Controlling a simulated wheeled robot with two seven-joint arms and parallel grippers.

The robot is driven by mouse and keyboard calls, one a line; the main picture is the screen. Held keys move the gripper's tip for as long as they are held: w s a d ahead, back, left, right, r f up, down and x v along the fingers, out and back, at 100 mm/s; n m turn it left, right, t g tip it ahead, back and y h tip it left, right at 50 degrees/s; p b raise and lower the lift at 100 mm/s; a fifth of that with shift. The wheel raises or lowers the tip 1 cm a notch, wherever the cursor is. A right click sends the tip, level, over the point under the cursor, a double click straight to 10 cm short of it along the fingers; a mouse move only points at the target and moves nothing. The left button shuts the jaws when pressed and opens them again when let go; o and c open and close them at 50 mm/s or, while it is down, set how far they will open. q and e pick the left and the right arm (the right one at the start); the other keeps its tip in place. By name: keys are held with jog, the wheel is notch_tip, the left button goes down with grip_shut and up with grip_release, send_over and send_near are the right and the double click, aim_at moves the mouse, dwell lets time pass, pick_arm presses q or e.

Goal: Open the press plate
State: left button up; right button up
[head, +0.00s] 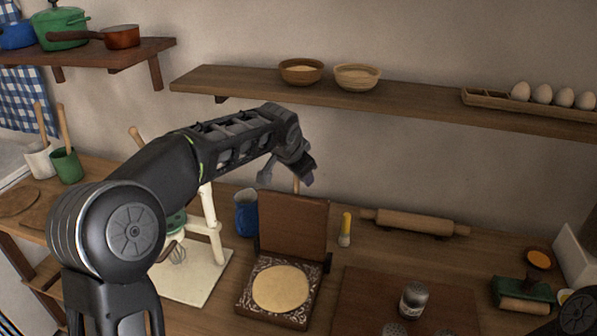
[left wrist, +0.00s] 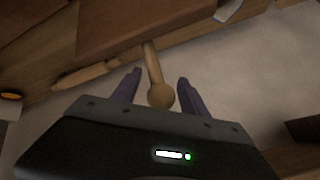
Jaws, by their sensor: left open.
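The tortilla press has a patterned square base (head: 252,304) with a round flat of dough (head: 281,289) on it. Its brown press plate (head: 293,225) stands upright at the back of the base, swung up clear of the dough. My left gripper (head: 287,179) is just above the plate's top edge, with its fingers apart. In the left wrist view, the plate's wooden handle (left wrist: 154,66) with its round knob (left wrist: 160,95) lies between the open fingers (left wrist: 158,88). I cannot tell whether either finger touches it. My right gripper is not in view.
A blue jug (head: 246,214) stands close left of the press. A yellow-handled brush (head: 346,229) and a rolling pin (head: 414,222) are to its right. A board (head: 380,290) with shakers lies at front right. A wall shelf (head: 430,99) with bowls and eggs runs above.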

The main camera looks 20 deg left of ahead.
pick_arm(q)
jog(key=b+v, duration=0.1)
jog(key=v, duration=0.6)
jog(key=shift+s+r+b, duration=0.25)
jog(key=shift+r+b, duration=0.05)
jog(key=shift+b, duration=0.05)
